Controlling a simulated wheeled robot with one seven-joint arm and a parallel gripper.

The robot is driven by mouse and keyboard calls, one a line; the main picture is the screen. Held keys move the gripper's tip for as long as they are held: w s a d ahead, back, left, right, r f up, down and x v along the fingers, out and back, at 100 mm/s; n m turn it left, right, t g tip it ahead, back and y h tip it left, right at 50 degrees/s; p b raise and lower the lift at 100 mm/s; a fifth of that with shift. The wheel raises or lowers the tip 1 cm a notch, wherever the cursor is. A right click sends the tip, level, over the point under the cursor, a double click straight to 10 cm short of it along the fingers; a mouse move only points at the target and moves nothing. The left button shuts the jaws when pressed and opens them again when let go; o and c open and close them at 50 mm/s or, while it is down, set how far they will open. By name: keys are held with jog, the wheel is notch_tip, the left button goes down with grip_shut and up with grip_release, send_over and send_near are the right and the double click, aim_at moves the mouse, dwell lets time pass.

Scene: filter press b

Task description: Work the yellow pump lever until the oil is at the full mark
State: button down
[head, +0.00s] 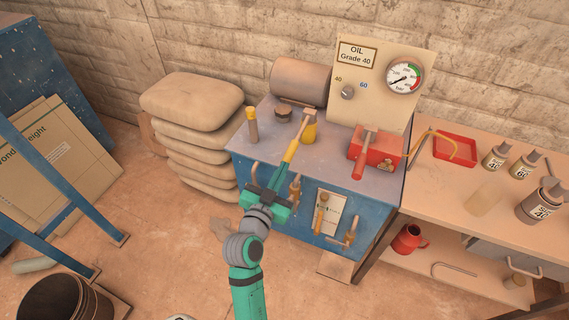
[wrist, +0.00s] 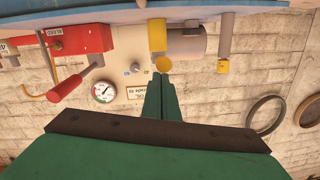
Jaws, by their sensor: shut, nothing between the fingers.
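The yellow pump lever (head: 291,151) slopes down from a yellow pump body (head: 309,132) on top of the blue cabinet. My gripper (head: 281,172) is shut with nothing between its fingers, at the lever's lower end in the head view. In the wrist view, which is upside down, the closed green fingers (wrist: 161,88) point at the lever's round yellow end (wrist: 163,64). I cannot tell whether they touch it. A brown upright tube with a yellow cap (head: 251,112) stands left of the pump; I see no full mark or oil level that I can read.
A red box with a red-handled lever (head: 364,160) sits right of the pump. Behind it a panel holds a knob (head: 348,92) and a pressure gauge (head: 404,77). Sacks (head: 190,105) stand left, a bench (head: 440,190) right.

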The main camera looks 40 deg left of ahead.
jog(key=v, duration=0.6)
jog(key=shift+f, duration=0.4)
jog(key=shift+s, duration=0.15)
